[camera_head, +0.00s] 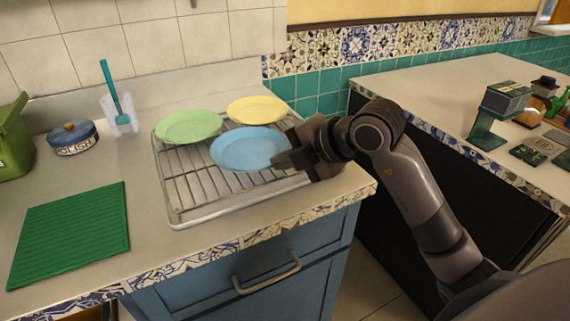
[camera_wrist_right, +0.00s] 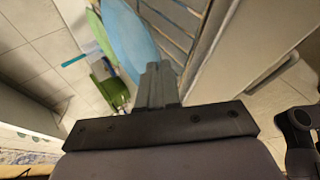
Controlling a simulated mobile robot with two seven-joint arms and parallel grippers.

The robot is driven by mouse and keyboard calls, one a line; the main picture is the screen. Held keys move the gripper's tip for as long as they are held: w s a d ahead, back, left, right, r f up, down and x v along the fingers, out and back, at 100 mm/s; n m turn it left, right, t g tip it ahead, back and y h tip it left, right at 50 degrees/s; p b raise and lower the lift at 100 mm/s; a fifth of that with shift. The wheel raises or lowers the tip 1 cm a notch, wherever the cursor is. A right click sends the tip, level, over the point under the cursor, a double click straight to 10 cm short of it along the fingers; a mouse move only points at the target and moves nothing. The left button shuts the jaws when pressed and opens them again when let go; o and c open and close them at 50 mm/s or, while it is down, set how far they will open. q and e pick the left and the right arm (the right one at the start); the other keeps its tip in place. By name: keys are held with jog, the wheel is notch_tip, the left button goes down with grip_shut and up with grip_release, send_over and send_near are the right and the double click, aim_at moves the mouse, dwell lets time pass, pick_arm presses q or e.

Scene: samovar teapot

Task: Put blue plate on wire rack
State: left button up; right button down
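The blue plate (camera_head: 245,147) is over the front middle of the wire rack (camera_head: 190,200), face up and roughly level. Whether it rests on the wires or hovers just above them cannot be told. My right gripper (camera_head: 284,159) is at the plate's right rim. In the right wrist view its fingers (camera_wrist_right: 158,84) are close together with the edge of the blue plate (camera_wrist_right: 128,38) at their tips, so they look shut on the rim. The fingers hide that part of the rim. My left gripper is not in view.
A green plate (camera_head: 188,126) and a yellow plate (camera_head: 257,110) are at the back of the rack. A green mat (camera_head: 70,235), a blue pot (camera_head: 73,138) and a brush in a clear holder (camera_head: 119,112) stand left. Bare counter separates mat and rack. Another counter (camera_head: 440,95) is right.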

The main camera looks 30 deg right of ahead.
jog(key=shift+f, duration=0.45)
jog(key=shift+f, duration=0.15)
jog(key=c, duration=1.6)
grip_release()
jog(key=shift+c, duration=0.2)
jog(key=shift+s+r, duration=0.1)
jog(key=shift+r, duration=0.2)
jog(key=p+v, duration=0.1)
jog(key=v, duration=1)
jog(key=shift+s+d+r, duration=0.2)
jog(key=shift+d, duration=0.05)
